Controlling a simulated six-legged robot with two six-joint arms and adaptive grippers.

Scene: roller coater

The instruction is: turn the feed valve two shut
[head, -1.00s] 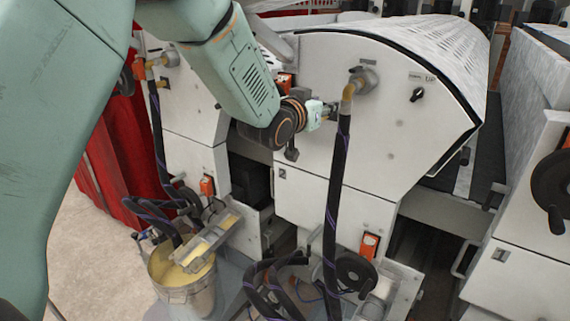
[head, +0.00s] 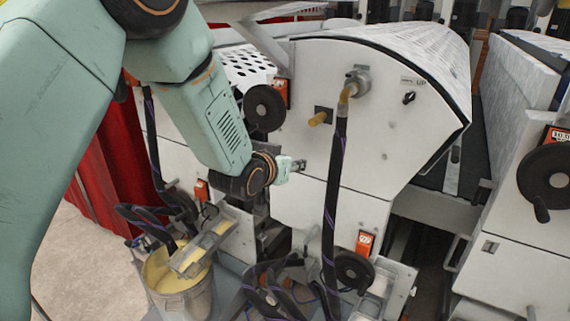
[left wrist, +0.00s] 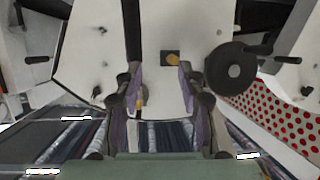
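I take a yellow handle (head: 317,119) on a dark square plate to be feed valve two. It sits on the white machine panel, left of the hose, and its end points down and left in the head view. It also shows in the left wrist view as a yellow knob (left wrist: 173,59) beyond my fingers. My left gripper (head: 300,165) is below and left of the handle, apart from it. In the left wrist view its fingers (left wrist: 160,90) are spread with nothing gripped between them. My right gripper is not in view.
A black rotary switch (head: 408,98) is upper right. A bucket (head: 183,293) of yellow liquid stands below left.

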